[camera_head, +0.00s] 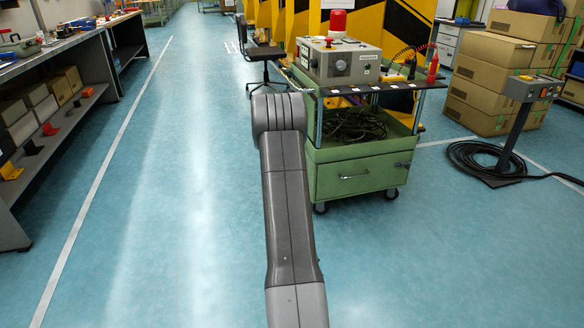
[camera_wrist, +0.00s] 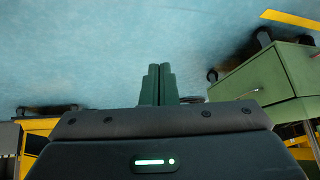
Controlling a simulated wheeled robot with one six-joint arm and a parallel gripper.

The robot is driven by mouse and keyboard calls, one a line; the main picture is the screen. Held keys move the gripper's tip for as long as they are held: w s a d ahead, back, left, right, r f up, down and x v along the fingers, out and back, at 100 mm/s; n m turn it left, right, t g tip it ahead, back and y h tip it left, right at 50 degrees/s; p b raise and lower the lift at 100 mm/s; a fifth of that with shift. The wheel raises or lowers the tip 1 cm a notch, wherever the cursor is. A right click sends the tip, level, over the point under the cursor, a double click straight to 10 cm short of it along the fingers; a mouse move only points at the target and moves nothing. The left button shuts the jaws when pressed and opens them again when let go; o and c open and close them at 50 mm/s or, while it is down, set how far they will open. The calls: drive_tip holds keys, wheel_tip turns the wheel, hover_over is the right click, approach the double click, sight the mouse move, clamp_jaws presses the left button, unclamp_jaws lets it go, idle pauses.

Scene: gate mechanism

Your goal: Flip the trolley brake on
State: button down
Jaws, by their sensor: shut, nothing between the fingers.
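The green trolley (camera_head: 358,172) stands right of my arm in the head view, with a drawer in its lower front. Dark casters show under it, one at the front left (camera_head: 320,208) and one nearer the right (camera_head: 391,194). In the wrist view the green trolley body (camera_wrist: 262,78) is at the right edge, appearing inverted with its casters (camera_wrist: 263,37) upward. I cannot make out which part is the brake. My gripper (camera_wrist: 158,68) is shut and empty over blue floor in the wrist view, left of the trolley and apart from it; my arm hides it in the head view.
The trolley top carries a grey control box (camera_head: 340,62) with a red lamp. A stool (camera_head: 266,55) stands behind. Right are cardboard boxes (camera_head: 490,85), a pedestal (camera_head: 512,140) and coiled cable. Shelving (camera_head: 55,110) lines the left. Floor (camera_head: 160,220) between is clear.

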drive_tip(key=s+d+f+m+g+h+p, duration=0.1)
drive_tip(key=s+d+f+m+g+h, duration=0.1)
drive_tip(key=s+f+g+h, duration=0.1)
wheel_tip(320, 180, down, 2)
drive_tip(key=s+h, duration=0.1)
drive_tip(key=s, duration=0.1)
drive_tip(key=shift+s+d+f+g, duration=0.15)
drive_tip(key=shift+s+d+g, duration=0.15)
drive_tip(key=shift+s, duration=0.05)
drive_tip(key=shift+w, duration=0.1)
